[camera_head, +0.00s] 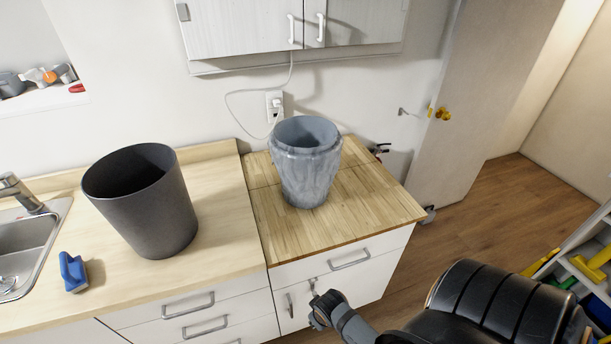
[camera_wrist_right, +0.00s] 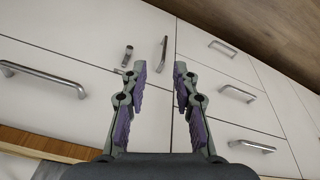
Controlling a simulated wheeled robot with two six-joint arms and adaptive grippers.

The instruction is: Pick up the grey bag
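The grey bag (camera_head: 306,165) stands upright and open at the top on the wooden counter block (camera_head: 375,210), with a crumpled, bucket-like shape. My right gripper (camera_wrist_right: 160,70) is open and empty in the right wrist view, its two purple-padded fingers apart in front of white cabinet fronts. In the head view my right arm comes in from the bottom right, its end low in front of the drawers, below and apart from the bag. The bag is not seen in the wrist view. My left gripper is not in view.
A dark grey bin (camera_head: 150,205) stands on the counter left of the bag, with a blue brush (camera_head: 73,271) and a sink (camera_head: 25,245) further left. A wall cabinet (camera_head: 290,25) hangs above. The block is clear in front of the bag.

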